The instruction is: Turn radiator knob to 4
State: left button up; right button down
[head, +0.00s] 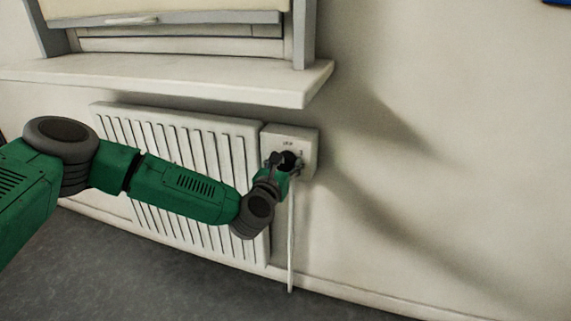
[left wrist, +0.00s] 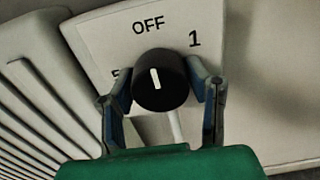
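The radiator knob (left wrist: 160,93) is round and black, with a white mark that points up at the printed OFF. It sits on a pale square plate (left wrist: 90,33), with a 1 to the upper right and a partly hidden 5 at left. In the head view the plate (head: 307,143) is at the radiator's upper right corner, and the knob is mostly hidden by my gripper. My left gripper (head: 284,161) is at the knob. In the left wrist view its fingers (left wrist: 163,80) lie against the knob's left and right sides. My right gripper is not in view.
The white ribbed radiator (head: 180,125) is on the wall left of the plate, partly behind my left arm. A windowsill (head: 200,82) juts out above. A thin white pipe (head: 291,240) runs down below the plate. The wall to the right is clear.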

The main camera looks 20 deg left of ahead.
pick_arm(q)
jog(key=shift+a+f, duration=0.15)
jog(key=shift+f, duration=0.05)
